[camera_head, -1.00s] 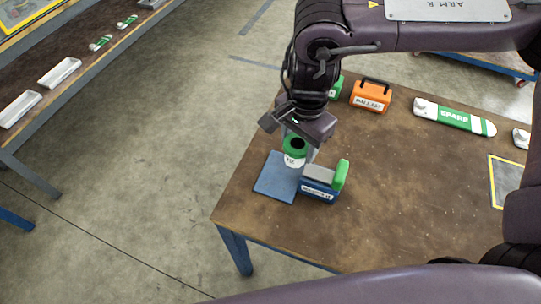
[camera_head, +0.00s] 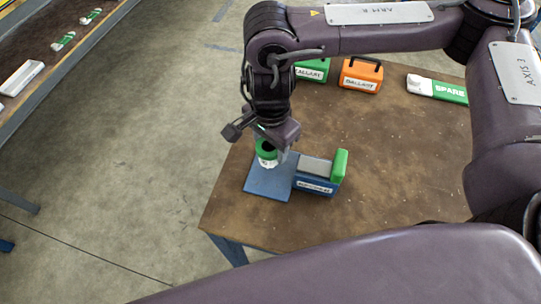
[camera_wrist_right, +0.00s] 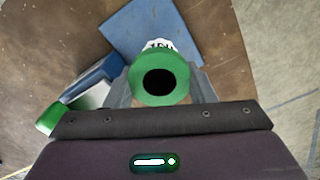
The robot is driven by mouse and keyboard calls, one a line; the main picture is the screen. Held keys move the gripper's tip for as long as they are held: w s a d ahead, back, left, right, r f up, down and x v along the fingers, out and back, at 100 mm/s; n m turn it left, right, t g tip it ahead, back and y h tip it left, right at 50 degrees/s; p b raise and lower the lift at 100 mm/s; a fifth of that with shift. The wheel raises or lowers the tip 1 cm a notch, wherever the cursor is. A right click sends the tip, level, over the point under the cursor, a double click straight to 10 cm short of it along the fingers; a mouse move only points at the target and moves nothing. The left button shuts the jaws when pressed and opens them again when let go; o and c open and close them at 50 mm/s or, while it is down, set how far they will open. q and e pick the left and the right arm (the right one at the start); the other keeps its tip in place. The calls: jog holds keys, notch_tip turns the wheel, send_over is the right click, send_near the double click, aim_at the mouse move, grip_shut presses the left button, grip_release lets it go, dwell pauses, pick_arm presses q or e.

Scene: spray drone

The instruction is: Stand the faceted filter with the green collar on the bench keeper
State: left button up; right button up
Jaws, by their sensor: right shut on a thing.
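The filter (camera_head: 267,161) has a green collar and a white, lettered body. My right gripper (camera_head: 272,146) is shut on it, collar up, over the upper part of a flat blue plate (camera_head: 266,187). In the right wrist view, the green collar (camera_wrist_right: 158,60) with its dark round hole sits between the fingers of the right gripper (camera_wrist_right: 160,88). The blue plate (camera_wrist_right: 150,30) lies beyond it. Whether the filter's base touches the plate is hidden. Beside the plate is a blue block (camera_head: 318,184) with a grey top, a green end and an unreadable label. My left gripper is out of view.
A green ballast case (camera_head: 310,72), an orange ballast case (camera_head: 360,77) and a green-and-white spare (camera_head: 449,91) lie at the back of the brown bench (camera_head: 400,150). Its middle is clear. Another bench (camera_head: 50,75) stands at far left.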

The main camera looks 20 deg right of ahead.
aim_at(270, 158)
jog(key=shift+f, duration=0.35)
notch_tip(270, 158, down, 3)
jog(key=shift+f+b, duration=0.15)
jog(key=shift+b, duration=0.15)
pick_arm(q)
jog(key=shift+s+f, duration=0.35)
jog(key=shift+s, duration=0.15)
pick_arm(e)
jog(key=shift+f, duration=0.2)
jog(key=shift+f, duration=0.2)
jog(key=o, duration=0.9)
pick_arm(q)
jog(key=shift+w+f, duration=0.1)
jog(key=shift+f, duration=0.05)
pick_arm(e)
jog(key=shift+o, duration=0.2)
jog(key=shift+r, duration=0.1)
